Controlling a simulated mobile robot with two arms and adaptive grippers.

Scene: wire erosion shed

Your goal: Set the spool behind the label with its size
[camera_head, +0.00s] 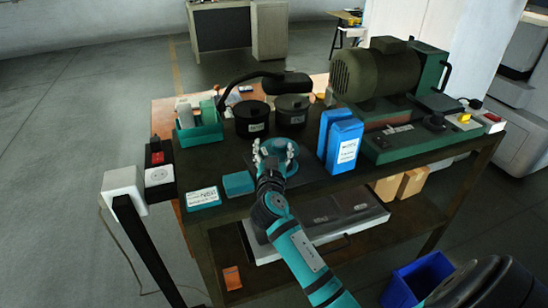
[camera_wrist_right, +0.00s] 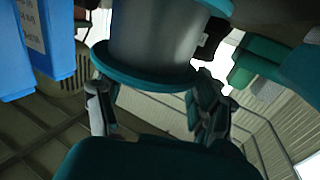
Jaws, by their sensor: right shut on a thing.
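The spool (camera_head: 279,148) has teal flanges and shows at the front middle of the bench. In the right wrist view the spool (camera_wrist_right: 155,45) has a grey wound body, and its teal flange is close to the fingers. My right gripper (camera_head: 275,160) is shut on it, with a pale finger on each side. In the right wrist view my right gripper (camera_wrist_right: 158,108) has its fingers at the near flange. White labels show on the left dark round pot (camera_head: 252,120) and the right dark round pot (camera_head: 292,111), but their print is too small to read. My left gripper is out of view.
Blue boxes (camera_head: 344,146) stand right of the spool, before a green motor machine (camera_head: 385,75). A teal bin (camera_head: 200,135) stands at back left. A small teal block (camera_head: 238,184) and a labelled teal box (camera_head: 203,197) lie at front left. A black lamp arm (camera_head: 250,78) overhangs the pots.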

